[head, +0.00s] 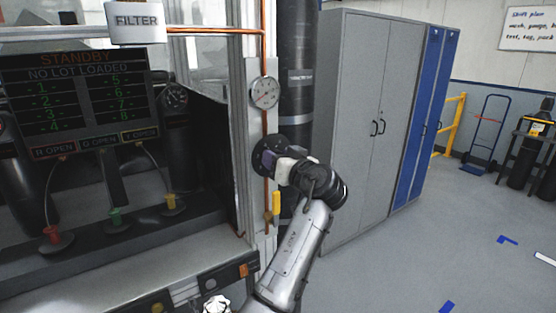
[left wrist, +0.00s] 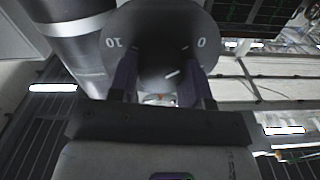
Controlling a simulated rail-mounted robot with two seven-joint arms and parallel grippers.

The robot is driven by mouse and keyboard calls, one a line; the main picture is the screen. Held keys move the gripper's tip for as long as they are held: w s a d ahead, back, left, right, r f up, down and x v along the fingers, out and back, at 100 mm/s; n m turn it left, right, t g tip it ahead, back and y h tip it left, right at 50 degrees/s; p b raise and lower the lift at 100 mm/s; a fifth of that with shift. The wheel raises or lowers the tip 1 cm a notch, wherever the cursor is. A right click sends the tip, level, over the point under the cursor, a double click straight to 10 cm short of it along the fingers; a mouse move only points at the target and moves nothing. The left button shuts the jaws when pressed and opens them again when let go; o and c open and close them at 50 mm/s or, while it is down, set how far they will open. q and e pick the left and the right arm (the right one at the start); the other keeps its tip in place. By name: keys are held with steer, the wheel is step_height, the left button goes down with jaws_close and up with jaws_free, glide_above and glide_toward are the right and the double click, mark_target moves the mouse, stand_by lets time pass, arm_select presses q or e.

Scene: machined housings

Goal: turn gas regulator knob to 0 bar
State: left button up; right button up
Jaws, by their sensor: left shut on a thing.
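The regulator knob is a dark round piece (left wrist: 160,50) in front of a grey dial disc (left wrist: 115,28), with "10" at left and "0" at right in the left wrist view. A short white mark (left wrist: 173,74) shows low on the knob, right of its middle. My left gripper (left wrist: 163,82) has one finger on each side of the knob and is shut on it. In the head view my left gripper (head: 272,157) is at the regulator on the copper pipe, and the wrist mostly hides the knob. My right gripper is in neither view.
A round pressure gauge (head: 264,92) sits above the regulator. A yellow valve handle (head: 276,203) hangs below it. A dark vertical pipe (head: 297,80) and grey cabinet (head: 352,110) stand to the right. The floor at right is mostly clear.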

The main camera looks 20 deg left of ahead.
arm_select(q)
steer(key=o, duration=0.9)
steer(key=shift+o, duration=0.2)
steer(key=v, duration=1.4)
steer(key=shift+a, duration=0.1)
